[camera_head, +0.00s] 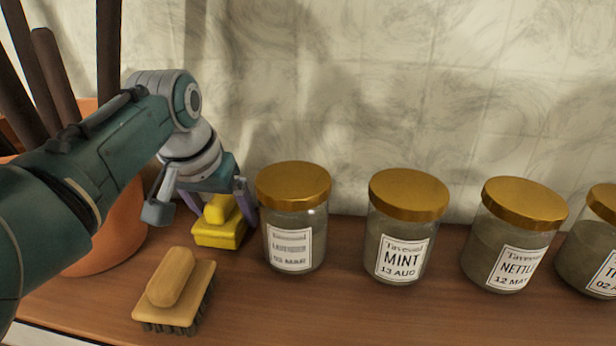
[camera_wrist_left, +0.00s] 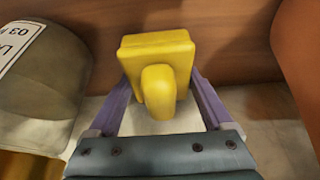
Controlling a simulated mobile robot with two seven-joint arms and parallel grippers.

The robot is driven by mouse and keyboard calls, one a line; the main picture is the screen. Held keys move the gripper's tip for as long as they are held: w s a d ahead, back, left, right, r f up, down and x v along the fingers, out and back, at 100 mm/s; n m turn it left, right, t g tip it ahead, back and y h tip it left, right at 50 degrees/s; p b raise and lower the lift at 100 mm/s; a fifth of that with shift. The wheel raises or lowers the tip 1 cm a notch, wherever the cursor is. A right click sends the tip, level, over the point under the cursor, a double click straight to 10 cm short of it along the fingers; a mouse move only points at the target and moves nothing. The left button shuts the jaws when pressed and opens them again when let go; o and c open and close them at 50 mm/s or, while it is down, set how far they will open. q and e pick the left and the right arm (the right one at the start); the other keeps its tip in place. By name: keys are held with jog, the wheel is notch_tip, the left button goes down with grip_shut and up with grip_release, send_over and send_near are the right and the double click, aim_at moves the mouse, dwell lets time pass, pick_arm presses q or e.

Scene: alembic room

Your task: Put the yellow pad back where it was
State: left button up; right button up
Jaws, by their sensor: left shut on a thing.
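The yellow pad (camera_head: 219,234), a block with a rounded handle on top, is in my left gripper (camera_head: 220,206). The gripper's purple fingers are shut on it from both sides and it points down at the wooden shelf. The pad is upright, between the terracotta pot and the first jar. I cannot tell whether its underside touches the shelf. In the left wrist view the pad (camera_wrist_left: 157,52) sits between the fingers (camera_wrist_left: 160,105), handle toward the palm. My right gripper is not in view.
A wooden scrubbing brush (camera_head: 175,291) lies in front of the pad. The first jar (camera_head: 294,225) with a gold lid stands close right of it, followed by the MINT jar (camera_head: 403,235) and others. The terracotta pot (camera_head: 110,245) is at left. The shelf's (camera_head: 350,315) front is clear right of the brush.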

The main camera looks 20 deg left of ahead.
aim_at(169, 259)
pick_arm(q)
jog(key=o, duration=1)
jog(key=shift+c, duration=0.2)
jog(key=shift+r, duration=0.45)
jog(key=p+v, duration=0.3)
jog(key=v, duration=0.8)
jog(key=s+f, duration=0.2)
jog(key=s, duration=0.1)
jog(key=s+d+f+m, duration=0.1)
jog(key=s, duration=0.2)
jog(key=s+f+m, duration=0.1)
jog(key=s+f, duration=0.1)
jog(key=s, duration=0.1)
jog(key=shift+s+d+f+y, duration=0.25)
jog(key=shift+f+y, duration=0.05)
jog(key=shift+f, duration=0.05)
jog(key=s+d+m+h, duration=0.1)
jog(key=s+d, duration=0.2)
jog(key=s, duration=0.3)
jog(key=s+d+f+m+h, duration=0.1)
jog(key=s+d, duration=0.3)
jog(key=s, duration=0.3)
jog(key=shift+s+f+m+g, duration=0.25)
jog(key=shift+m+g, duration=0.15)
jog(key=shift+d, duration=0.15)
